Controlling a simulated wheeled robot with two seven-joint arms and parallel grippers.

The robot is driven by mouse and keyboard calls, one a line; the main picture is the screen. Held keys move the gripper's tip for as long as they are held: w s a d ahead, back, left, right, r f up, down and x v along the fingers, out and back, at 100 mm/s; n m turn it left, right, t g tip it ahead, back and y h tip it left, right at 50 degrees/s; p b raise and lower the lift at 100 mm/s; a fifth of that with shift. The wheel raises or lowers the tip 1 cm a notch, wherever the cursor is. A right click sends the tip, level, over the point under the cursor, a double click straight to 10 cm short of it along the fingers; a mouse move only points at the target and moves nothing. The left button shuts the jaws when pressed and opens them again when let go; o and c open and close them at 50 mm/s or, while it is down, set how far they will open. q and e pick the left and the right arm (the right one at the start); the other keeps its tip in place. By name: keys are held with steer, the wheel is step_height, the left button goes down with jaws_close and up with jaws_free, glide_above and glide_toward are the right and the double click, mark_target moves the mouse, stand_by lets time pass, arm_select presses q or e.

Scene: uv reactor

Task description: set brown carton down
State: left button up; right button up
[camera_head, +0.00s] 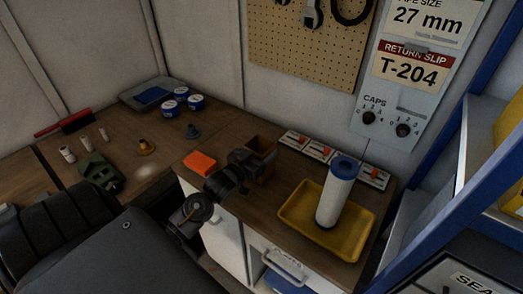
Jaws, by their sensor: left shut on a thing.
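The brown carton (261,144) is near the back of the right-hand cabinet top, beside the wall. My left gripper (262,161) reaches in from the left and is shut on it. The gripper hides part of the carton's front. I cannot tell whether the carton's underside touches the worktop (231,205). My right gripper does not show.
An orange block (200,163) lies left of the gripper. A yellow tray (346,246) with a white, blue-capped cylinder (334,200) stands to the right. Several orange-switched units (318,150) line the wall. Blue-and-white cans (182,94) and small fittings sit on the left bench.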

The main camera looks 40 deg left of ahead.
arm_select(q)
steer(key=o, duration=1.2)
steer(key=shift+r, duration=0.1)
steer(key=shift+s, duration=0.25)
steer(key=s+b, duration=0.3)
steer(key=s, duration=0.8)
steer(key=shift+s+d, duration=0.15)
steer(key=shift+s, duration=0.15)
